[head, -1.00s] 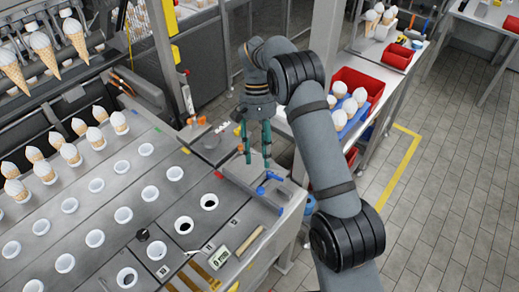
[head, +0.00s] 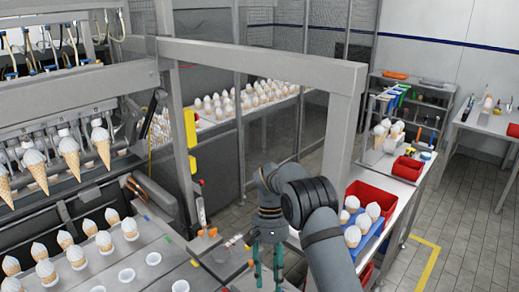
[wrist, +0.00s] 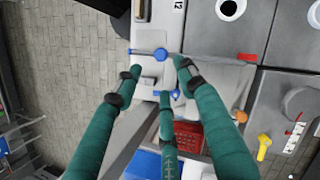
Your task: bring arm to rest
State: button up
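My gripper (head: 267,272) hangs pointing down near the bottom middle of the head view, its green fingers apart and running to the lower edge of the picture. In the wrist view my gripper (wrist: 160,76) shows three green fingers spread with nothing held between them. Below them is the end of the grey machine deck, with a blue-knobbed part (wrist: 160,54). My arm reaches in from the lower right.
White-topped cones (head: 75,258) stand on the deck at left. A blue tray (head: 372,243) of cones and a red bin (head: 373,198) sit on a side table at right. A grey post (head: 347,115) rises behind my arm. Tiled floor (head: 470,225) is clear at right.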

jog(key=x, duration=0.9)
jog(key=shift+s+f, duration=0.1)
jog(key=shift+s+a, duration=0.1)
jog(key=shift+a, duration=0.05)
